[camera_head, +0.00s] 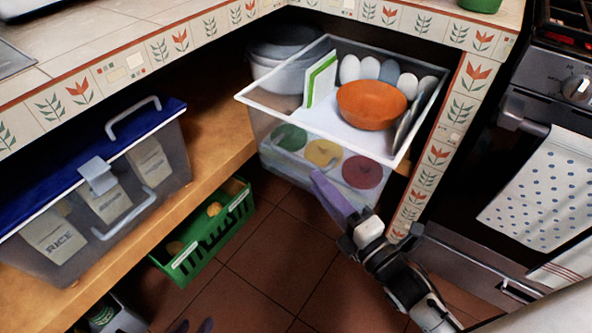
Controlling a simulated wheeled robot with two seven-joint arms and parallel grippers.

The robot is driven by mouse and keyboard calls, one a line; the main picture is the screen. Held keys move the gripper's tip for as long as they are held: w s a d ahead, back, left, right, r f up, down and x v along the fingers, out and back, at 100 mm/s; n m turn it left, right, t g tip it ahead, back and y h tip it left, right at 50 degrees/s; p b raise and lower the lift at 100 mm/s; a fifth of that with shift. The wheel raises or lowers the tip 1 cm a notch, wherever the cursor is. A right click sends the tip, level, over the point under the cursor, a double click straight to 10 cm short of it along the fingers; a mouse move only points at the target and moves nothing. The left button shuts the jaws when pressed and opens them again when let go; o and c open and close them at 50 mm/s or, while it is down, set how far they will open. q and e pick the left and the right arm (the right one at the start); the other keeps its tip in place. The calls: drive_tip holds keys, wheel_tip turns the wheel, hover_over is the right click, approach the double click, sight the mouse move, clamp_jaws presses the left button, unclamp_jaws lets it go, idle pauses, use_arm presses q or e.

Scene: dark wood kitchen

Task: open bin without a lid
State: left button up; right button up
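The bin without a lid (262,102) is clear with a white rim and an open top, at the upper right under the counter corner. Inside are an orange bowl (371,104), several pale egg-shaped items (369,69) and a green-edged white upright item (320,79). Green, yellow and red round shapes show low at its front. My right gripper (320,178), with purple fingers, is at the bin's lower front. Contact and finger gap are unclear. My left gripper (192,326) shows only as two dark fingertips, apart, at the bottom edge, away from the bin.
A clear box with a blue lid (65,165) stands on the wooden shelf (218,128) at left. A green basket (208,238) is on the tiled floor below. The oven (490,165) with a dotted towel (543,190) is at right. Open floor lies at centre.

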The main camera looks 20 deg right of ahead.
sight(296, 156)
drive_tip(key=b+x, duration=0.2)
drive_tip(key=x, duration=0.8)
drive_tip(key=shift+r, duration=0.15)
drive_tip(key=shift+c, duration=0.2)
clamp_jaws()
